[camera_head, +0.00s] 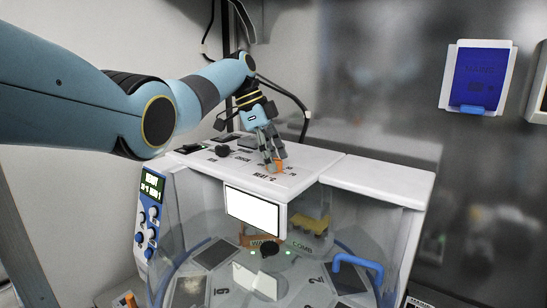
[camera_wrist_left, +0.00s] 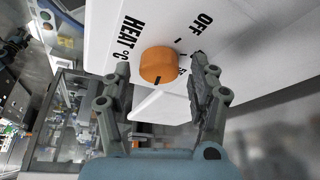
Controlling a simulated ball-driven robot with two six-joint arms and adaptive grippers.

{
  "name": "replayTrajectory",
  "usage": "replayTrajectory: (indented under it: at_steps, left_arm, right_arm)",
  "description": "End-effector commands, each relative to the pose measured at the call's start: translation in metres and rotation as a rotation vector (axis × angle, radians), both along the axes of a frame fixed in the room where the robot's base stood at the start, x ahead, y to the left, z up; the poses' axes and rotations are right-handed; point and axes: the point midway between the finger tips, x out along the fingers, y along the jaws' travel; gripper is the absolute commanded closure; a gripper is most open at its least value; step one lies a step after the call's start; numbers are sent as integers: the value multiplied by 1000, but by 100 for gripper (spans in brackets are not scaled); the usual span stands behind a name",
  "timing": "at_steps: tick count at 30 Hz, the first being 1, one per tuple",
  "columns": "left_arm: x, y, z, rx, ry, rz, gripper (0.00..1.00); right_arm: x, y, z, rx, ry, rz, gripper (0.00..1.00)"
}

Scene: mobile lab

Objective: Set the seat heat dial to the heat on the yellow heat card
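The seat heat dial is an orange round knob (camera_head: 279,167) on the white top of the machine, beside printed "HEAT °C" lettering. In the left wrist view the orange knob (camera_wrist_left: 158,64) shows a dark mark at its lower edge, with "OFF" printed to its upper right; the other scale labels are too small or covered to read. My left gripper (camera_head: 272,157) points down at the knob. Its fingers (camera_wrist_left: 160,70) are spread on either side of the knob, open; I cannot tell whether they touch it. I see no yellow heat card. My right gripper is not in view.
A blue card (camera_head: 482,72) in a white holder hangs on the grey wall. A control panel with blue knobs (camera_head: 150,222) is on the machine's left side. A blank white screen (camera_head: 252,208) hangs at its front. A black knob (camera_head: 222,151) sits behind the lettering.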

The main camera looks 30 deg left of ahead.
Motion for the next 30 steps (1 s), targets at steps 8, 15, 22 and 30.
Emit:
replayTrajectory:
  at_steps: [8, 15, 22, 30]
  left_arm:
    - [0, 1, 1, 0, 1, 1, 39]
    - [-4, 15, 36, 1, -3, 3, 39]
    - [-10, 33, 83, 1, -2, 2, 39]
    - [-14, 44, 109, 0, 1, 1, 39]
  right_arm:
    - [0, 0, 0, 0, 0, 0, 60]
    - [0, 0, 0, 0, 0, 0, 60]
    - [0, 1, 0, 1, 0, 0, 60]
    - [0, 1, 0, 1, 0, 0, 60]
